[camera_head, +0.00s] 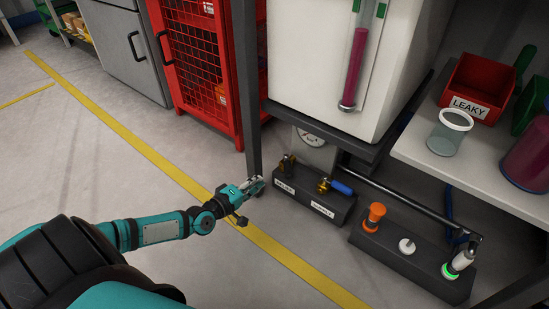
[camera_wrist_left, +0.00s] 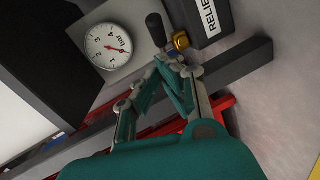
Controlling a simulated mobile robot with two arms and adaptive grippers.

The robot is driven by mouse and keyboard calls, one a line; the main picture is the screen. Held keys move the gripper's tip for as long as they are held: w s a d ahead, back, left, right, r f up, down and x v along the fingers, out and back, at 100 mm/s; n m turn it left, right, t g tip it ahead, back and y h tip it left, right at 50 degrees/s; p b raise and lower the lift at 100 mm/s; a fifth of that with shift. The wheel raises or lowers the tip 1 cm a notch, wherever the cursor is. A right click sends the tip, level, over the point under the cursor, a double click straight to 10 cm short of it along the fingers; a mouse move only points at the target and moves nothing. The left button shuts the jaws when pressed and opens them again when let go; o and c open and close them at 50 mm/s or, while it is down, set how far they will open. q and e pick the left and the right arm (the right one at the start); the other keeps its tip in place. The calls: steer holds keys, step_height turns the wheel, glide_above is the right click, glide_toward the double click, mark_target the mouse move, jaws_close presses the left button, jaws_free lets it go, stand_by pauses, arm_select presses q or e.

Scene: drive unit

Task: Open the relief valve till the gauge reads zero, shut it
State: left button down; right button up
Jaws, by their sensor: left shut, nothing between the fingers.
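The relief valve (camera_head: 286,163), brass with a dark handle, sits on the left of a dark block (camera_head: 318,207) whose front carries two labels. It also shows in the left wrist view, with its brass body (camera_wrist_left: 181,41), black handle (camera_wrist_left: 155,27) and RELIEF label (camera_wrist_left: 209,14). The gauge (camera_head: 312,136) is behind the block. In the left wrist view the gauge dial (camera_wrist_left: 109,46) has a red needle, but I cannot read its value surely. My left gripper (camera_head: 257,184) is shut and empty, to the left of the relief valve and apart from it. My right gripper is out of view.
A blue-handled valve (camera_head: 338,187) shares the block. A dark control base (camera_head: 410,262) with an orange knob (camera_head: 375,215), white knob and green-lit button stands to the right. A grey post (camera_head: 248,90) rises behind my gripper. The floor at left is open.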

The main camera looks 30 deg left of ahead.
arm_select(q)
steer(key=b, duration=0.4)
glide_toward(285, 162)
steer(key=x, duration=0.4)
steer(key=shift+w+f+b, duration=0.1)
steer(key=shift+w+b, duration=0.2)
steer(key=shift+w, duration=0.05)
